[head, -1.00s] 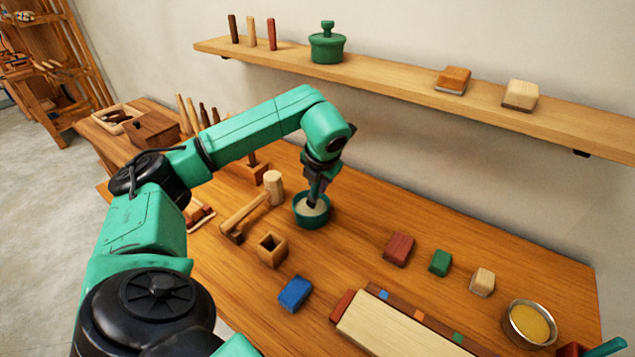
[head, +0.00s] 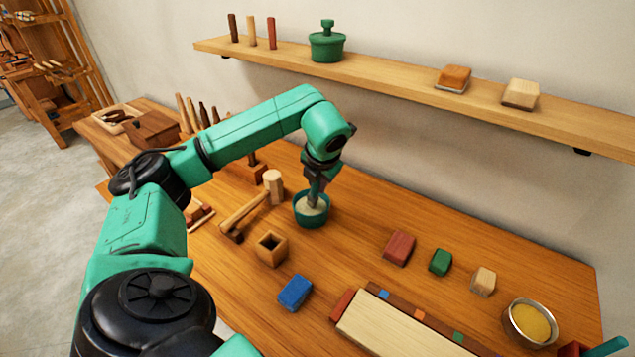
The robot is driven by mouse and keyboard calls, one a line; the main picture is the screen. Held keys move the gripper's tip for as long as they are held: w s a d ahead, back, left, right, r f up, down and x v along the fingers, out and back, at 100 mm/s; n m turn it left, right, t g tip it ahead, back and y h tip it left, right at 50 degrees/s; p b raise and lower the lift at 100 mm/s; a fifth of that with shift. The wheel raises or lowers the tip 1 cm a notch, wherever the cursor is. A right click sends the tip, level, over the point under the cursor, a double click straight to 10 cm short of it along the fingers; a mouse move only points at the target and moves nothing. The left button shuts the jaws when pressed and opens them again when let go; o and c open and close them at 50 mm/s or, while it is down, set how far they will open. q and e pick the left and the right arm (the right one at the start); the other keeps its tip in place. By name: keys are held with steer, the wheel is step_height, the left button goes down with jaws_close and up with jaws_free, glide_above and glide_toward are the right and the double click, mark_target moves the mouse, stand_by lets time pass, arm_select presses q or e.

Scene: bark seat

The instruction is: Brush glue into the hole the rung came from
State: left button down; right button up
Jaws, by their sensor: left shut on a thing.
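My left gripper (head: 320,170) is shut on a dark-handled tool, probably the brush, whose shape is mostly hidden by the fingers. The tool points down into a small green pot (head: 311,222) holding a pale paste that looks like glue. Its lower end is inside the pot, so I cannot see the bristles. A pale board (head: 395,335) lies at the bottom edge, with a darker strip of coloured marks along its far side. I cannot make out a rung hole in it.
A mallet (head: 250,205) and a hollow wooden block (head: 271,249) stand left of the pot. Blue (head: 295,292), red (head: 399,248), green (head: 440,262) and pale (head: 482,281) blocks lie on the bench. A metal bowl (head: 530,322) holds something yellow. A wall shelf (head: 400,80) runs above.

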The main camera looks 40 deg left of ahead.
arm_select(q)
steer(key=shift+f, duration=0.1)
step_height(320, 180, up, 7)
steer(key=p, duration=0.5)
stand_by(0.5)
stand_by(0.3)
